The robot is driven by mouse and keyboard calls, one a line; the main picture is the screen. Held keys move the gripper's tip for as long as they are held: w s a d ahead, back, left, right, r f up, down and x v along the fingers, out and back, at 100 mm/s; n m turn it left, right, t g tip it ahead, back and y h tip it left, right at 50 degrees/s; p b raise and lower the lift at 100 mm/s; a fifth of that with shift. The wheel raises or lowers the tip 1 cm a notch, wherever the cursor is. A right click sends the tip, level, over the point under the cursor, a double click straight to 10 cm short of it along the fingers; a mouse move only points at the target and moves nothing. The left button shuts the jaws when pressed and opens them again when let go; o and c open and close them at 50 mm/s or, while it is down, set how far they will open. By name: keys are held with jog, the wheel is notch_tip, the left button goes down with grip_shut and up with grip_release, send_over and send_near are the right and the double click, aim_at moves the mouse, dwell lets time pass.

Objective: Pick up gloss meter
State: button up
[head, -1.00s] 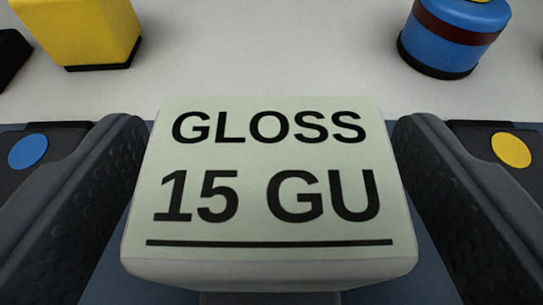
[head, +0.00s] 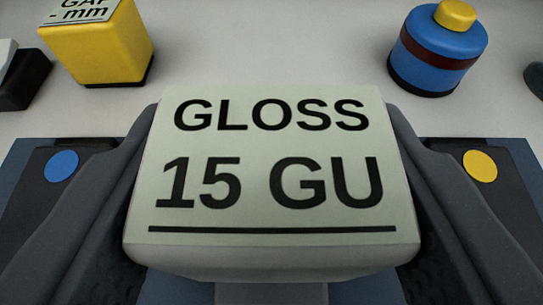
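The gloss meter (head: 272,228) is a pale block with a light green face reading "GLOSS 15 GU" above a black line. It fills the middle of the head view, its face turned towards the camera. My gripper (head: 271,130) has one dark grey finger along each side of the meter, with a blue dot on the left side and a yellow dot on the right. Both fingers are against the meter's sides, shut on it. The meter's underside and the contact faces are hidden.
A yellow block (head: 103,50) with a partly cut-off label reading "mm" stands at back left, beside a dark object with a light top (head: 22,78). A blue cylinder (head: 438,55) with a dark red band and yellow knob stands at back right. The pale surface between them is clear.

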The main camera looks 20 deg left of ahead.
jog(key=s+r+b, duration=0.2)
jog(key=s+b, duration=1.1)
jog(key=s, duration=0.3)
jog(key=shift+d+r, duration=0.15)
jog(key=shift+d, duration=0.25)
